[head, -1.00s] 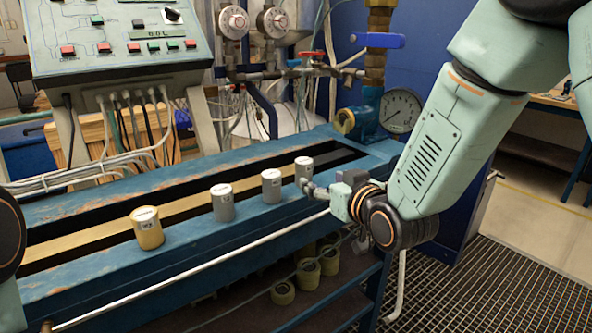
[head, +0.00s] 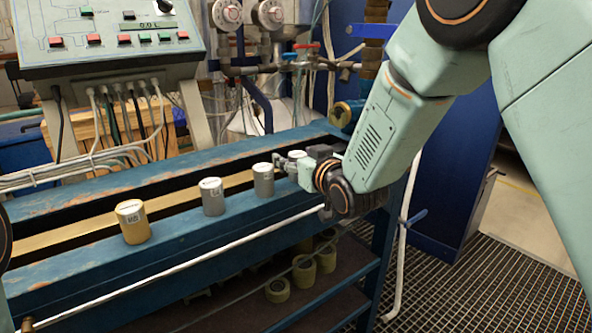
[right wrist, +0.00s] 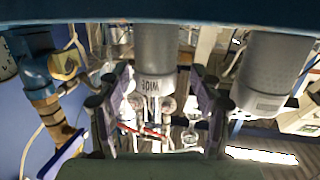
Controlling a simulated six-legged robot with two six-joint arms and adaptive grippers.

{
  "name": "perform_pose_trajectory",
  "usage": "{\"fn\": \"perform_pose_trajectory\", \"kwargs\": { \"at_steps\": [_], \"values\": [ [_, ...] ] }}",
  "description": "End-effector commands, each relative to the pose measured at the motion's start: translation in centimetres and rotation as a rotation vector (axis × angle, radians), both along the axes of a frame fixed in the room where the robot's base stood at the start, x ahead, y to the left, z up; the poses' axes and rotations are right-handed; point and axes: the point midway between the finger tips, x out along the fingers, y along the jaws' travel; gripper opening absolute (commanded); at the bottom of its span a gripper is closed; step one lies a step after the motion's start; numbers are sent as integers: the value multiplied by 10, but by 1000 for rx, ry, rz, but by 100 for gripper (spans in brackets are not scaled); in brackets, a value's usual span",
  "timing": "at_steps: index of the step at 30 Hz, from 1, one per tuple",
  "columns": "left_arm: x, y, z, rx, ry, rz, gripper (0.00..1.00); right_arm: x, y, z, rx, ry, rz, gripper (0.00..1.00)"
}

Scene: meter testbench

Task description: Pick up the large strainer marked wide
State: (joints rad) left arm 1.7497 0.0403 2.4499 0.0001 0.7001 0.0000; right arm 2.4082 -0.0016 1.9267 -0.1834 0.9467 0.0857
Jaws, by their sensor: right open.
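The strainer marked WIDE (right wrist: 156,50) is a grey cylinder, upside down in the right wrist view, with its label facing the camera. My right gripper (right wrist: 161,95) is open, one finger to each side of it, with gaps showing. In the head view my right gripper (head: 287,165) is at the far end of the row and hides most of this strainer. Two other grey strainers (head: 264,182) (head: 213,198) and a gold one (head: 132,224) stand upright along the bench. My left gripper is out of view.
The neighbouring grey cylinder (right wrist: 272,70) stands close beside the right finger in the wrist view. The blue bench (head: 75,275) has a white pipe (head: 190,263) along its front. A control panel (head: 105,35) and valves stand behind.

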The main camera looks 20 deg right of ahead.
Motion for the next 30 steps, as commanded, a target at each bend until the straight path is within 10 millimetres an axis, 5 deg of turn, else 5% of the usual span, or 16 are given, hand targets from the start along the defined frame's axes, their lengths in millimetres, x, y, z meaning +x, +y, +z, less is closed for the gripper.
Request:
{"fn": "perform_pose_trajectory", "kwargs": {
  "at_steps": [10,30],
  "values": [
    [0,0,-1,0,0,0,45,7,-1,-1,1,1,1,64],
    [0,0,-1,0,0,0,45,6,-1,-1,1,1,1,8]
  ]
}}
